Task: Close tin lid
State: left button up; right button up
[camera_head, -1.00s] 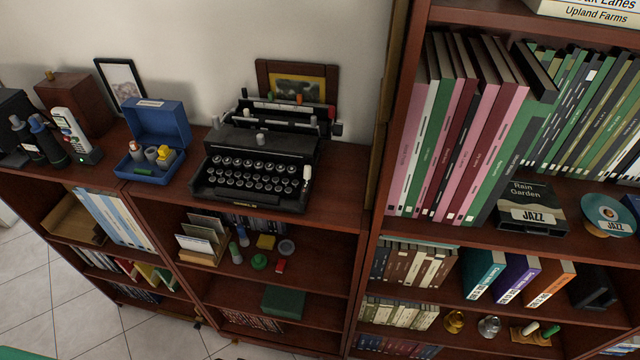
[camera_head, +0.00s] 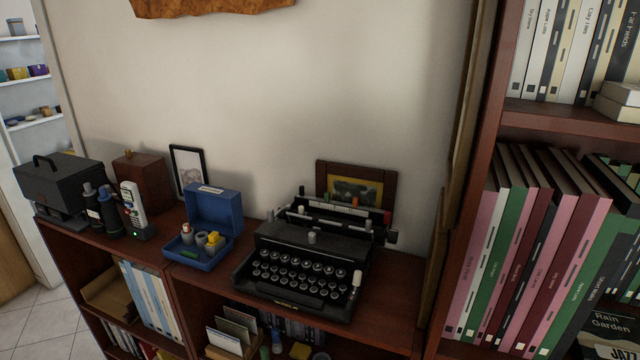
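The blue tin (camera_head: 197,262) stands on top of the low bookcase, left of the typewriter. Its lid (camera_head: 214,212) is open and stands up at the back, with a small pale label on its upper edge. Inside the tin are a yellow piece, small roll-like items and a green item. Neither of my grippers shows in this view.
A black typewriter (camera_head: 303,262) stands close to the right of the tin. To the left are a cordless phone (camera_head: 133,209), dark binoculars (camera_head: 99,212) and a wooden box (camera_head: 141,181). A framed picture (camera_head: 188,172) leans behind. A tall bookshelf (camera_head: 491,130) rises at the right.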

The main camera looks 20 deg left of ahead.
aim_at(211, 208)
jog(key=u, duration=1)
jog(key=k, duration=0.05)
